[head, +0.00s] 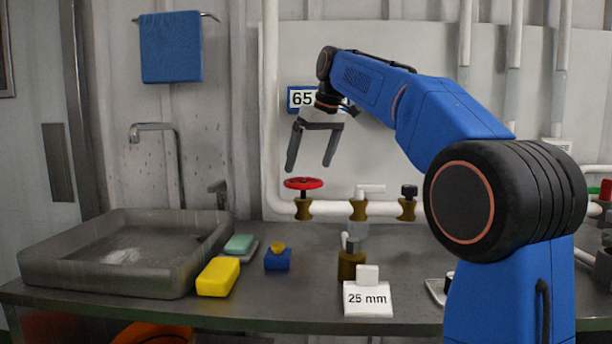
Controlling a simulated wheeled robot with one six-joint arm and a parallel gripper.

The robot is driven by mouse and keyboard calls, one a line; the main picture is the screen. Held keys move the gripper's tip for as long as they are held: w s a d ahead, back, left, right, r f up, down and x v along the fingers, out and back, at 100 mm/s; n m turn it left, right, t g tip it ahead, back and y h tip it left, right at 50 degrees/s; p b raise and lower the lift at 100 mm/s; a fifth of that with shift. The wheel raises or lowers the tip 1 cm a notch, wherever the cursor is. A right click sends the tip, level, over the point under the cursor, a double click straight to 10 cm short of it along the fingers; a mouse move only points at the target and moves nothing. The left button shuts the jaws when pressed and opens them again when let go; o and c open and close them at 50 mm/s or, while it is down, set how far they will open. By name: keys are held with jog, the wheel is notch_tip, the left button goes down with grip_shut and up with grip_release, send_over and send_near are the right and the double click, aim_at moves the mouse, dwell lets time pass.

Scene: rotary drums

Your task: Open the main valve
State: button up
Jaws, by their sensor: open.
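A white horizontal pipe (333,208) along the back wall carries several brass-bodied valves. The left one has a red handwheel (304,183). The middle one has a white lever (370,188), which looks roughly in line with the pipe. The right one has a black knob (409,191). I see no label telling which is the main valve. My gripper (309,166) is open and empty, pointing down, with its fingertips just above the red handwheel in the picture. I cannot tell its depth from the wheel.
A sink (120,285) stands at left. My arm hides part of a "65" sign (301,98).

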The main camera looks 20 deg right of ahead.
aim_at(304, 180)
jog(key=shift+x, duration=2.5)
jog(key=shift+c, duration=0.6)
jog(key=c, duration=0.7)
